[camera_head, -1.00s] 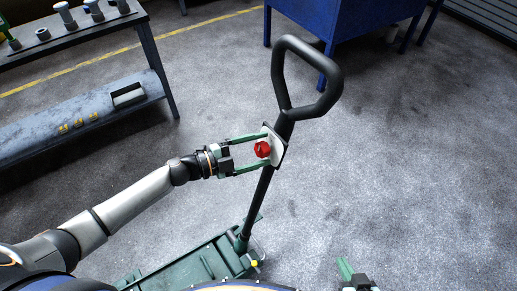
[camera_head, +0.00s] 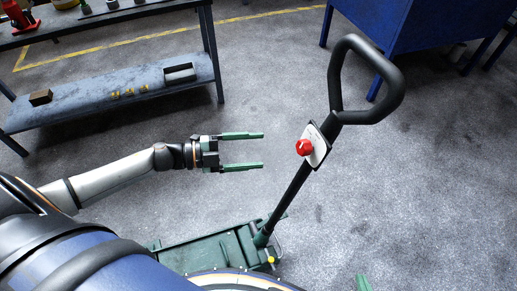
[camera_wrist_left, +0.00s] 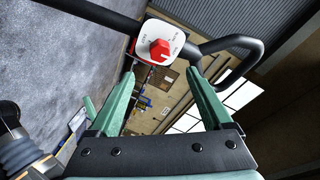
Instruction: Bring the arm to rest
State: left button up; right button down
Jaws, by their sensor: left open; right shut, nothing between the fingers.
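The trolley jack has a green base (camera_head: 212,249) on the floor and a black handle (camera_head: 287,197) that leans up to the right, ending in a loop grip. A white plate with a red knob (camera_head: 304,147) sits on the handle; the red knob also shows in the left wrist view (camera_wrist_left: 160,49). My left gripper (camera_head: 263,150) is open and empty, left of the knob and apart from it, its fingers pointing at the handle. Only a green fingertip of my right gripper (camera_head: 363,284) shows at the bottom edge, low and right of the jack.
A grey workbench (camera_head: 120,98) with a lower shelf stands at the upper left, with a red item (camera_head: 20,17) on top. A blue cabinet (camera_head: 405,25) stands at the upper right. The grey floor right of the handle is clear.

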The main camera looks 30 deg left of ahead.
dwell(0.4)
pick_arm(q)
jog(key=s+d+f+n+y+p, duration=0.2)
jog(key=s+f+n+y, duration=0.9)
jog(key=n, duration=0.9)
notch_tip(320, 180, down, 4)
jog(key=shift+s+d+f+n, duration=0.1)
jog(key=shift+s+d+n, duration=0.2)
jog(key=shift+s+d, duration=0.6)
jog(key=shift+s+a, duration=0.2)
jog(key=shift+a, duration=0.1)
